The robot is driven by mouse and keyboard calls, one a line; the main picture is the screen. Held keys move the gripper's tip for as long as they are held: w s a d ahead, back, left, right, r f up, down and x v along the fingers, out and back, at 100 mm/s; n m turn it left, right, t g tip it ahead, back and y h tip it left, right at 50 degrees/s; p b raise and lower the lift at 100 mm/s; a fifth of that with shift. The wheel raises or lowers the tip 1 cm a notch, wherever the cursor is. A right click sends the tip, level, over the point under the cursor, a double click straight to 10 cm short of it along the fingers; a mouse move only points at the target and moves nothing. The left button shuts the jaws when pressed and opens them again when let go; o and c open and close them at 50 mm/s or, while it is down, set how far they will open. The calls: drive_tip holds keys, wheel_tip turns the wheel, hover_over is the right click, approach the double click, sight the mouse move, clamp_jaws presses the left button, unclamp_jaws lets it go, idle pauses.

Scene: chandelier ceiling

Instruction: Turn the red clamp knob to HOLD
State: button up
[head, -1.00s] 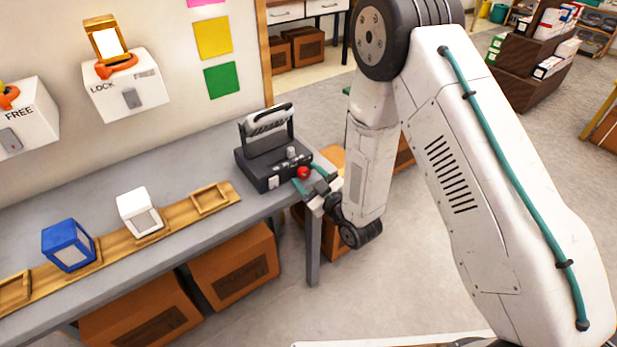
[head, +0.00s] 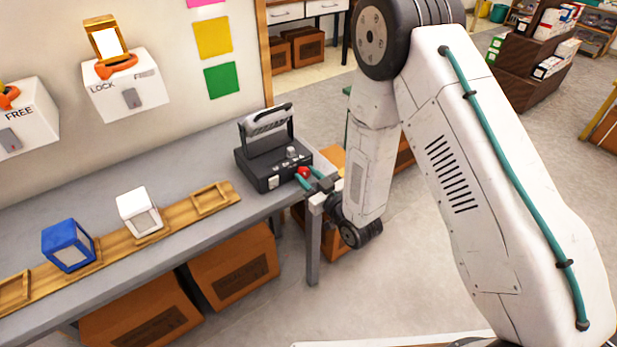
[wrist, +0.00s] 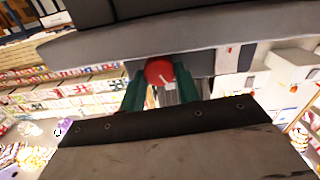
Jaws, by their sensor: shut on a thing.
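The red clamp knob (head: 303,172) is on the front right of a dark grey device (head: 262,172) with an upright clamp frame, at the right end of the bench. My gripper (head: 304,179) reaches it from the right with its teal fingers. In the wrist view the red knob (wrist: 159,71) sits between the two teal fingertips (wrist: 159,78), which are shut on its sides. A pale line shows on the knob's face. I cannot read a HOLD mark in either view.
A wooden rail (head: 120,246) on the grey bench carries a blue block (head: 68,246) and a white block (head: 138,212). White boxes with orange knobs and LOCK and FREE labels (head: 125,88) hang on the wall. Cardboard boxes (head: 234,268) are under the bench.

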drive_tip(key=m, duration=0.6)
drive_tip(key=shift+d+m, duration=0.15)
drive_tip(key=shift+m, duration=0.15)
idle(0.5)
drive_tip(key=o, duration=1)
